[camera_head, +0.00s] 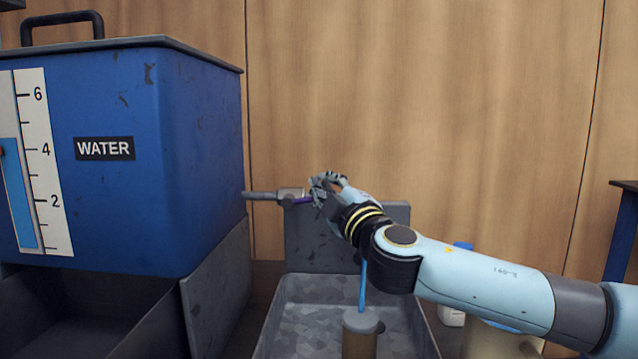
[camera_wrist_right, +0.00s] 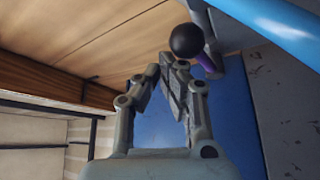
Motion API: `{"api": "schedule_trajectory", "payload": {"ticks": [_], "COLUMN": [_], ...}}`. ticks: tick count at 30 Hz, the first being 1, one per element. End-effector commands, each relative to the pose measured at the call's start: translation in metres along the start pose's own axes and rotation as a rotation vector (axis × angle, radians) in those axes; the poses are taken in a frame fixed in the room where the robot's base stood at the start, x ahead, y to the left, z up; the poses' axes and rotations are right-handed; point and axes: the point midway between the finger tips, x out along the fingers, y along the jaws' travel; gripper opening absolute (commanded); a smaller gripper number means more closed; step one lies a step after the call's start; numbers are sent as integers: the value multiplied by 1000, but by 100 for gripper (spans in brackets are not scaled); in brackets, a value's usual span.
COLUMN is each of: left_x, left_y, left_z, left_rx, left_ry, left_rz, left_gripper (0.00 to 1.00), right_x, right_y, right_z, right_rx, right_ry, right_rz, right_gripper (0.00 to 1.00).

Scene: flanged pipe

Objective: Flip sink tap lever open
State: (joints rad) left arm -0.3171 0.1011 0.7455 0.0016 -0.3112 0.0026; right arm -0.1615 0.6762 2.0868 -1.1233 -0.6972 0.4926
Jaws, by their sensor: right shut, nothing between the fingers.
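The grey tap (camera_head: 290,194) sticks out of the right side of the blue water tank (camera_head: 120,150), above the sink (camera_head: 285,320). Its purple lever (camera_head: 303,200) shows just left of my right gripper (camera_head: 325,186), which hides part of the tap. In the right wrist view the lever (camera_wrist_right: 208,63) ends in a black ball knob (camera_wrist_right: 186,40). The knob lies just beyond my right fingertips (camera_wrist_right: 172,68). This gripper is shut and empty. I cannot tell whether it touches the knob. My left gripper is out of view.
A thin blue vertical strip (camera_head: 363,285), water or a rod, meets a cup-like thing (camera_head: 362,325) in the sink. A grey back plate (camera_head: 320,240) stands behind. A wooden wall (camera_head: 430,100) closes the back. A blue-legged table (camera_head: 622,235) is far right.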

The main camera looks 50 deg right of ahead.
Motion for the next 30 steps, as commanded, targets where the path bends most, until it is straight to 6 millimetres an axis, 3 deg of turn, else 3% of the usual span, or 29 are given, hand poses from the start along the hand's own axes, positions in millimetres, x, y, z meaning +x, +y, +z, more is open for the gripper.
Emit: {"api": "schedule_trajectory", "payload": {"ticks": [9,30], "left_x": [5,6], "left_y": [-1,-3], "left_z": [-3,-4], "left_rx": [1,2], "left_ry": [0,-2], "left_rz": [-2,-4], "left_gripper": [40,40], "right_x": [-4,-6], "right_y": [-11,-15], "right_z": [8,11], "right_rx": [-1,0], "right_ry": [-2,-3], "right_rz": [-2,-5], "right_gripper": [0,0]}}
